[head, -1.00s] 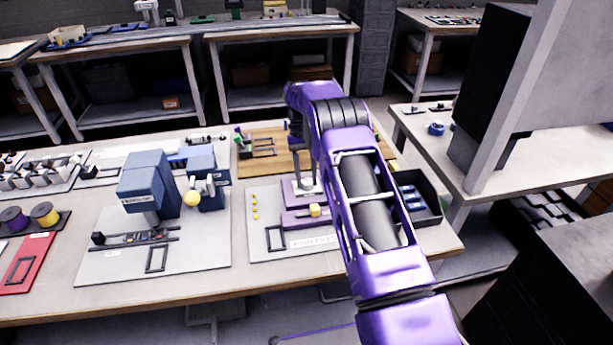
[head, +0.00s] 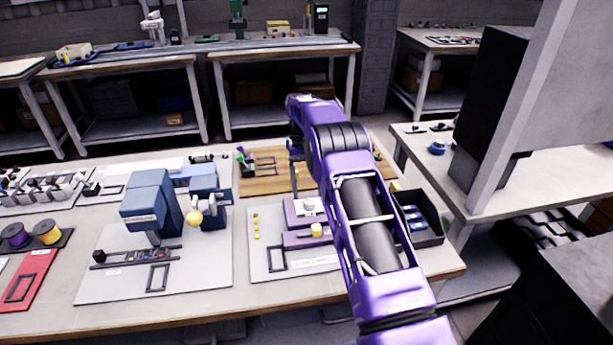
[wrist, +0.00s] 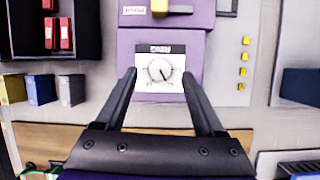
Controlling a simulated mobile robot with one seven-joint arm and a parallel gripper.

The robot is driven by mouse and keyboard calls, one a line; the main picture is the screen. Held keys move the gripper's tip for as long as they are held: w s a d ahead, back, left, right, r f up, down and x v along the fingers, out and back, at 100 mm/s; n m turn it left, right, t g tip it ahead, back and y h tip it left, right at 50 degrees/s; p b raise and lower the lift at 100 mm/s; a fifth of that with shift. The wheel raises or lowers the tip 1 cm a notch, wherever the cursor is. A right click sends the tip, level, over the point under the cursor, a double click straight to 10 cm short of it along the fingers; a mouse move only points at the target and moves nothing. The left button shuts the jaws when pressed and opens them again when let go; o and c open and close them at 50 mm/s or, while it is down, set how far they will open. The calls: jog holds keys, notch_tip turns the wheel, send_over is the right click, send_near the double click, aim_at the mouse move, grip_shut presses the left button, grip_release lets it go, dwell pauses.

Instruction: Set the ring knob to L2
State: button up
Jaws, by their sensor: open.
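The ring knob (wrist: 160,69) is a round white dial knob on a white plate with a printed label above it, on a purple block (wrist: 131,40). A dark pointer line on it slants to the lower right in the wrist view; the scale marks are too small to read. In the head view the knob (head: 309,204) shows pale on top of the block. My gripper (wrist: 160,76) is open and empty. Its two dark fingers lie left and right of the knob in the wrist view, with clear gaps. In the head view a finger (head: 294,177) shows just left of and behind the knob.
A yellow knob (head: 317,230) sits on a purple step in front. Small yellow buttons (head: 256,225) line the board's left side. A dark tray (head: 430,222) stands at right, and a blue machine (head: 148,205) at left. A wooden board (head: 265,183) lies behind.

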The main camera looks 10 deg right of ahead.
jog(key=v, duration=0.4)
jog(key=shift+w, duration=0.1)
jog(key=shift+r, duration=0.45)
